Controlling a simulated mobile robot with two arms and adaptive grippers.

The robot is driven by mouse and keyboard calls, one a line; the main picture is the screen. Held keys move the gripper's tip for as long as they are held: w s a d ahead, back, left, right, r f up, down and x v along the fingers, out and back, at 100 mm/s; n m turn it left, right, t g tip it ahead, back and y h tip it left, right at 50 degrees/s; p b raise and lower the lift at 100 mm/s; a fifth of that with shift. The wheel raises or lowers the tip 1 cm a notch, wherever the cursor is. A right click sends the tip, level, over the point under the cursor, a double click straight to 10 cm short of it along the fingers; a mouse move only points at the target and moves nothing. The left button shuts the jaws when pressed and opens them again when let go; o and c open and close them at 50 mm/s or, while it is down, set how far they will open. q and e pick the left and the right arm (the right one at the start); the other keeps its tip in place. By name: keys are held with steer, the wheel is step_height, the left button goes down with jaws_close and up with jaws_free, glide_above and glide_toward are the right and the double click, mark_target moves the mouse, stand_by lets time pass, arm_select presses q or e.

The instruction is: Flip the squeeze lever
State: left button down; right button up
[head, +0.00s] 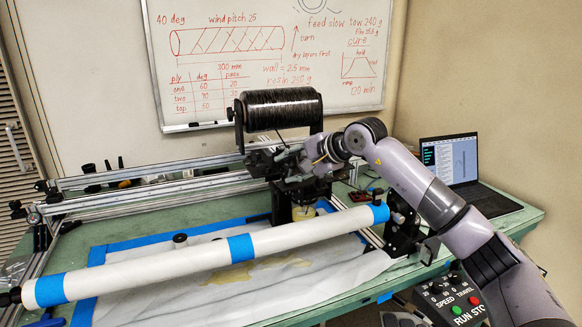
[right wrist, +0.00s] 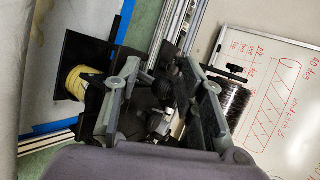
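The squeeze lever cannot be told apart surely. A small silvery fitting (right wrist: 160,122) on the dark carriage shows between my fingers in the right wrist view and may be part of it. My right gripper (head: 266,163) is at the carriage below the black tow spool (head: 279,108) in the head view and hides much of the mechanism there. In the right wrist view, my right gripper (right wrist: 160,80) has its two grey fingers spread apart, one on each side of the fitting. I cannot tell whether a finger touches it. My left gripper is not in view.
A long white tube (head: 190,258) with blue tape bands lies across the green table (head: 513,222) in front of the carriage. Metal rails (head: 150,198) run behind it. A laptop (head: 462,170) stands at right, a button panel (head: 455,300) at front right.

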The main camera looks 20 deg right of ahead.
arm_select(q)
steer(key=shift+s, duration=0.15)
arm_select(e)
steer(key=shift+a+r, duration=0.1)
steer(key=shift+a, duration=0.05)
steer(key=v, duration=1.2)
stand_by(0.4)
